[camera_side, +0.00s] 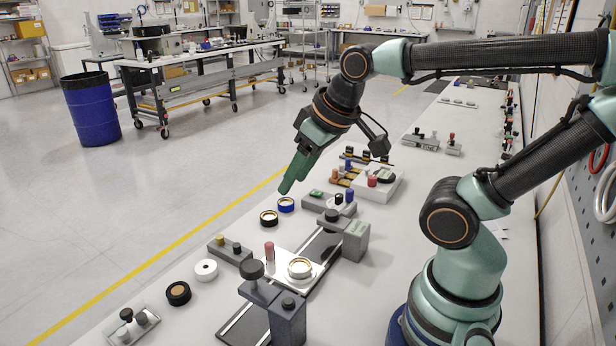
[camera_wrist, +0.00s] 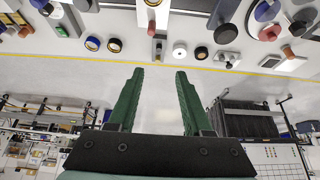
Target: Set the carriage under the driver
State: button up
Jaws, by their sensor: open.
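A pale carriage plate (camera_side: 277,262) with a red peg (camera_side: 269,252) and a brass-rimmed round mirror (camera_side: 300,268) sits on a dark rail (camera_side: 318,246) in the side view. A grey block with a black knob (camera_side: 286,318) stands at the rail's near end. Another grey block (camera_side: 352,240) with a black knob stands toward the far end. I cannot tell which is the driver. My gripper (camera_side: 286,188) is above the bench's left edge, well apart from the carriage. In the wrist view my gripper (camera_wrist: 158,72) is open and empty. The red peg shows there too (camera_wrist: 152,24).
Blue (camera_side: 286,204) and black (camera_side: 268,218) rings, a white ring (camera_side: 206,270) and a black disc (camera_side: 178,293) lie along the bench's left edge. A small grey block with pegs (camera_side: 229,250) stands among them. A white box with a red button (camera_side: 378,183) stands farther back.

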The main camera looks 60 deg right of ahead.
jog(key=shift+o, duration=0.6)
jog(key=m+g, duration=0.3)
jog(key=g, duration=0.3)
send_near(269, 244)
notch_tip(269, 244, down, 11)
jog(key=shift+s+r, duration=0.1)
jog(key=shift+s, duration=0.05)
grip_shut()
dwell(1.1)
